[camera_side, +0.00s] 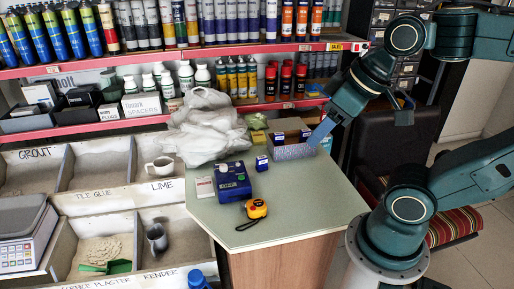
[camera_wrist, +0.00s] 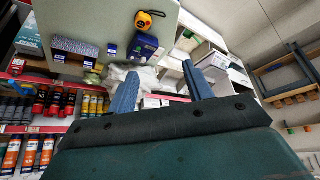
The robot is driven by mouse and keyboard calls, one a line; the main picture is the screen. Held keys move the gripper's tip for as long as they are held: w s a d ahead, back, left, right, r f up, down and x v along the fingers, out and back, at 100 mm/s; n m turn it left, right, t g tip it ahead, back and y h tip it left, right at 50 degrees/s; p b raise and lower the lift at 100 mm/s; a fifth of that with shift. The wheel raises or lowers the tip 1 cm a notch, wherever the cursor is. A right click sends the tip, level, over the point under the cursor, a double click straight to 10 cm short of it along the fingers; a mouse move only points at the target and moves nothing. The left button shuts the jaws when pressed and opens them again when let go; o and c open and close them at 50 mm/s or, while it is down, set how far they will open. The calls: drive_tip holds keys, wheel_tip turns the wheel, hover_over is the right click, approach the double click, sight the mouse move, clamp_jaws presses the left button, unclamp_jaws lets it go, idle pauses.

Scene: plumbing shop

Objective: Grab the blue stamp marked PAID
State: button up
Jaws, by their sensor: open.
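A small dark blue block (camera_side: 262,163), which looks like the stamp, stands on the pale green counter (camera_side: 300,197); its marking is too small to read. It also shows as a small blue block in the wrist view (camera_wrist: 112,49). My gripper (camera_side: 358,130) is open and empty, above the counter's right side, to the right of the block and apart from it. In the wrist view my gripper's two blue fingers (camera_wrist: 160,68) are spread wide, with the block beyond and left of them.
White plastic bags (camera_side: 208,128) lie behind left. The counter's front right is clear.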

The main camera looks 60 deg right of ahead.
drive_tip(key=n+g+y, duration=0.1)
drive_tip(key=n+g, duration=0.4)
drive_tip(key=n, duration=0.6)
hover_over(262, 157)
wheel_tip(262, 157, down, 22)
drive_tip(key=f, duration=0.1)
drive_tip(key=shift+s+d+f, duration=0.15)
drive_tip(key=shift+s+d, duration=0.25)
drive_tip(key=shift+d, duration=0.3)
drive_tip(key=shift+w+a+f, duration=0.1)
drive_tip(key=shift+a+f, duration=0.1)
drive_tip(key=shift+f, duration=1.2)
drive_tip(key=shift+w+a+f, duration=0.15)
drive_tip(key=shift+f, duration=1.3)
drive_tip(key=shift+w+a+f, duration=0.1)
drive_tip(key=shift+a+f, duration=0.1)
drive_tip(key=shift+f, duration=1.2)
